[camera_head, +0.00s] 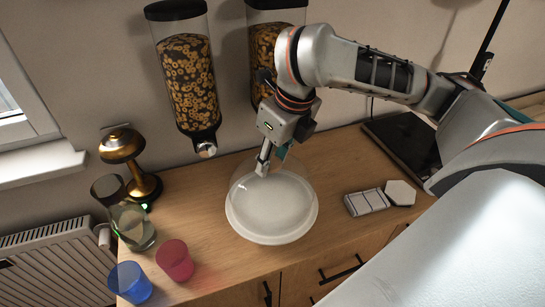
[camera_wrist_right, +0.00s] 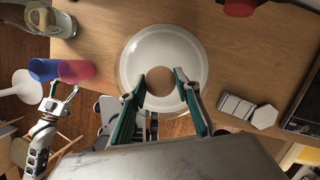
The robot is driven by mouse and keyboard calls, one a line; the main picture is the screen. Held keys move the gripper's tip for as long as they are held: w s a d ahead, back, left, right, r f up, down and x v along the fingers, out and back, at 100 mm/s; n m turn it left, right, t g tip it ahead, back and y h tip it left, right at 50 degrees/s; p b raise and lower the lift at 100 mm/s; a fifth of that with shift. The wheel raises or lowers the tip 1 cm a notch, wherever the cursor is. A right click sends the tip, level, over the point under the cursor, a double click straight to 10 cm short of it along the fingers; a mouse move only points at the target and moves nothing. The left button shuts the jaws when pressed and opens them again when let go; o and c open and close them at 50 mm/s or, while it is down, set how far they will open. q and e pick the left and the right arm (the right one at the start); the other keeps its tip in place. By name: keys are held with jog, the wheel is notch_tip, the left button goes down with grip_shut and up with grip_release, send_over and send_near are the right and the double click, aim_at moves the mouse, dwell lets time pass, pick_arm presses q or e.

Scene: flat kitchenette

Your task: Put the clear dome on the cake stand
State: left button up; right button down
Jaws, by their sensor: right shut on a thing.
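The white round cake stand (camera_head: 272,239) sits on the wooden counter, and its pale disc fills the middle of the right wrist view (camera_wrist_right: 163,34). The clear dome (camera_head: 243,184) is over the stand, its faint outline roughly matching the stand's edge. I cannot tell whether its rim touches the stand. My right gripper (camera_head: 268,162) is at the dome's top, shut on its round tan knob (camera_wrist_right: 159,82); the two fingertips stand on either side of it. My left gripper (camera_wrist_right: 64,92) shows only in the right wrist view, away from the stand, fingers apart and empty.
A blue cup (camera_head: 130,283) and red cup (camera_head: 175,261) stand front left. A glass jar (camera_head: 133,224) and gold lamp (camera_head: 123,146) are behind them. Cereal dispensers (camera_head: 188,80) hang above. A striped box (camera_head: 366,202), white hexagon (camera_head: 400,193) and dark hob (camera_head: 405,140) lie right.

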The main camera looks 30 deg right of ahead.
jog(key=shift+f, duration=0.25)
jog(key=c, duration=1.4)
grip_release()
jog(key=shift+r, duration=0.1)
jog(key=shift+v, duration=5.95)
